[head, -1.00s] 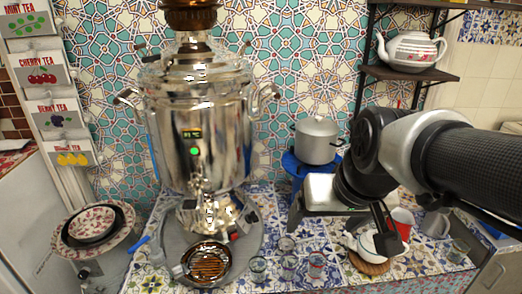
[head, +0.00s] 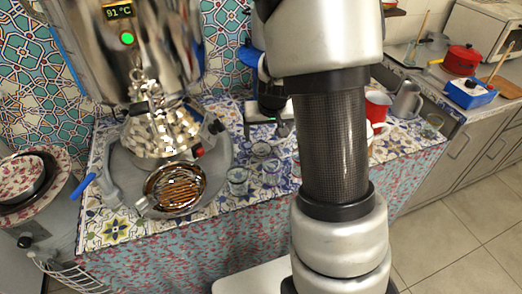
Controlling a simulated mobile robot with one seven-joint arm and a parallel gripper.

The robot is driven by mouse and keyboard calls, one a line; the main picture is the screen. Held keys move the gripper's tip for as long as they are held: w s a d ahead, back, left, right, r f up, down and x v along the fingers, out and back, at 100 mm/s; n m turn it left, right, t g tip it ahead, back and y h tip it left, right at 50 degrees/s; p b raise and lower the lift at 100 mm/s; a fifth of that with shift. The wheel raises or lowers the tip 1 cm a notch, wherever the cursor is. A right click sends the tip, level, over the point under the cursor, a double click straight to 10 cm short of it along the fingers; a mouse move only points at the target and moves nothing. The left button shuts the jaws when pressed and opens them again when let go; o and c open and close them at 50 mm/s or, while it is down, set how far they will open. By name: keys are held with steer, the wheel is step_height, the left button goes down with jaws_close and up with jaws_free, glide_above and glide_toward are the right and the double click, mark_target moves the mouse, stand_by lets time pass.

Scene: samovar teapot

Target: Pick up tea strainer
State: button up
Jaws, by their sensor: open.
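A small strainer with a blue handle (head: 83,186) shows at the left of the table, beside the left edge of the samovar's grey tray (head: 222,155). Its greyish bowl end is small and hard to make out. My gripper (head: 265,126) is at the back of the table, right of the samovar (head: 130,70), with its fingers pointing down. It is open, apart from the strainer and well to its right. My arm hides part of the gripper and the table behind it.
A red cup (head: 377,105) and a metal jug (head: 407,100) stand further right. Patterned plates (head: 40,180) are at far left.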

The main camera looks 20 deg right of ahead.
glide_toward(263, 150)
steer(key=shift+d+f+b, duration=0.25)
steer(key=shift+f+b, duration=0.15)
steer(key=shift+b, duration=0.05)
steer(key=x, duration=0.2)
steer(key=b+x, duration=0.1)
steer(key=x, duration=0.2)
steer(key=shift+a+f, duration=0.1)
steer(key=shift+a, duration=0.1)
steer(key=c, duration=1.4)
steer(key=shift+o, duration=0.2)
